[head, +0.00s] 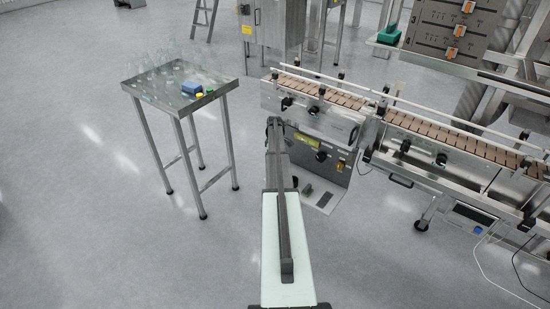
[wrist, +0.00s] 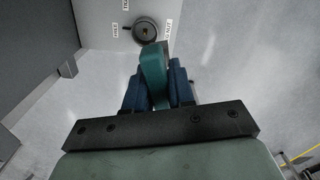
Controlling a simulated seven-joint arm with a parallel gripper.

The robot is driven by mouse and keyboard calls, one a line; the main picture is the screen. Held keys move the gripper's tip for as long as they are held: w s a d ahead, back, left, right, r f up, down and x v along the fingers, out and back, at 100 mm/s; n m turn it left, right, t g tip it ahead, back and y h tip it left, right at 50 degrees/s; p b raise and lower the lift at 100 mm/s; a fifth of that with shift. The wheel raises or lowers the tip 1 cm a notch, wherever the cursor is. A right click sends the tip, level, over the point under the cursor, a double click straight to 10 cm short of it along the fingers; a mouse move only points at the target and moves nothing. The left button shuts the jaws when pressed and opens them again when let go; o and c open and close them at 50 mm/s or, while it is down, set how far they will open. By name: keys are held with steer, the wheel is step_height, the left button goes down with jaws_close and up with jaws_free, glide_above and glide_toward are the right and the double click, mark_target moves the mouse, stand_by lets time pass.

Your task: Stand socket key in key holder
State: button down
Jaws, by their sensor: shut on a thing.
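My gripper (wrist: 156,84) shows in the wrist view with its blue fingers shut on a teal piece, which I take to be the socket key (wrist: 153,72). The key points up the picture and has a dark strip along its far right side; its far end is hard to make out. Past it is a dark round fitting (wrist: 147,31) with a small brass-coloured centre, on a light panel. The key's end appears just below this fitting in the picture; I cannot tell if they touch. I cannot make out the key holder for certain. The head view does not clearly show my gripper or the key.
White labels surround the fitting, and a grey wall (wrist: 38,45) stands left of it. In the head view, a conveyor (head: 450,140) runs right above a machine panel (head: 318,158). A steel table (head: 190,100) with clear bottles stands left, with open floor around it.

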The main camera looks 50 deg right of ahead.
steer(key=s+d+m, duration=0.3)
steer(key=s, duration=0.7)
steer(key=shift+m, duration=0.3)
steer(key=shift+f, duration=4.5)
steer(key=shift+f, duration=0.1)
steer(key=c, duration=1)
jaws_free()
steer(key=shift+o, duration=0.2)
step_height(320, 180, up, 12)
